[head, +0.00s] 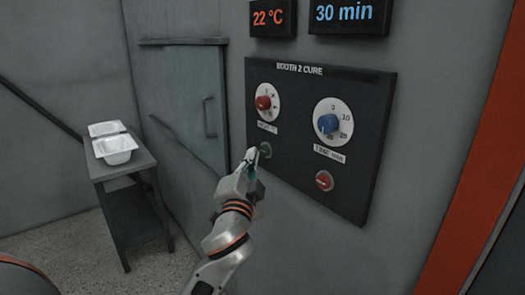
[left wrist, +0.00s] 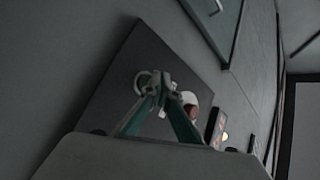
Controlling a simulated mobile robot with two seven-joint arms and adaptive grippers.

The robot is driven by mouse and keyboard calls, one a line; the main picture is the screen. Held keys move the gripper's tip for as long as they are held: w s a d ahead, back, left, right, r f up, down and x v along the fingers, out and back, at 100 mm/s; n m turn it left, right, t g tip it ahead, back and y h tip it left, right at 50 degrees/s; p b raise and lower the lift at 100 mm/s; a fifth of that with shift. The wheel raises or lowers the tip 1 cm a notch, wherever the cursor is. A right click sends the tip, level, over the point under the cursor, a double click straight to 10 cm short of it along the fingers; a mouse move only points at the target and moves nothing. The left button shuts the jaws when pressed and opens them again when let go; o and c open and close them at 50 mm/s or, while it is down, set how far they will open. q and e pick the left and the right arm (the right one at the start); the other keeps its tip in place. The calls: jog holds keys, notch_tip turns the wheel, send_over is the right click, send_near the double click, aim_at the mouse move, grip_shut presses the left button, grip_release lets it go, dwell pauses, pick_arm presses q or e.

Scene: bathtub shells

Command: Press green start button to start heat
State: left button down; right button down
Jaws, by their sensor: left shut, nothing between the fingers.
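The green start button (head: 265,149) is at the lower left of the dark control panel (head: 290,165), under the red knob. My left gripper (head: 252,156) is shut and empty, its fingertips at or very near the button's left side. I cannot tell whether they touch it. In the left wrist view the shut fingertips (left wrist: 165,88) are in front of the panel (left wrist: 125,75) and the button is not clear there. My right gripper is not in view.
The panel also bears a red knob (head: 264,102), a blue knob (head: 328,123) and a red button (head: 324,180). Displays above read 22 °C (head: 272,18) and 30 min (head: 345,13). White shells (head: 116,146) sit on a dark table (head: 134,168) at left.

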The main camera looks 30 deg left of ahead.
pick_arm(q)
jog(key=s, duration=0.1)
jog(key=s+a+p, duration=0.1)
jog(key=s, duration=0.1)
jog(key=s+a, duration=0.1)
jog(key=shift+s, duration=0.3)
dwell(0.3)
dwell(0.7)
